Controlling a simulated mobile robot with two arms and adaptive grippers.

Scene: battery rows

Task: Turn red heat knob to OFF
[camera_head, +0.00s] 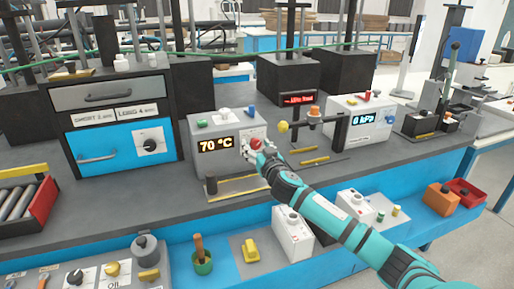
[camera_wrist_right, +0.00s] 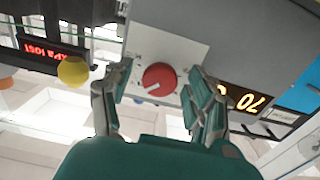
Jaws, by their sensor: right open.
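The red heat knob (camera_head: 257,143) is on the front of a grey heater box (camera_head: 205,128) whose display reads 70 °C. In the right wrist view the knob (camera_wrist_right: 159,79) is a round red dial with a white mark toward its lower left edge; labels around it are unreadable. My right gripper (camera_head: 265,158) is at the knob in the head view. In the wrist view its open fingers (camera_wrist_right: 160,84) stand on either side of the knob, with gaps visible; I cannot tell how close they are in depth. My left gripper is not in view.
A yellow ball knob (camera_head: 283,127) and a post stand just right of the heater. A white box with a kPa display (camera_head: 360,121) is farther right. A blue drawer cabinet (camera_head: 121,137) stands left. Dark bench top is clear in front of the cabinet.

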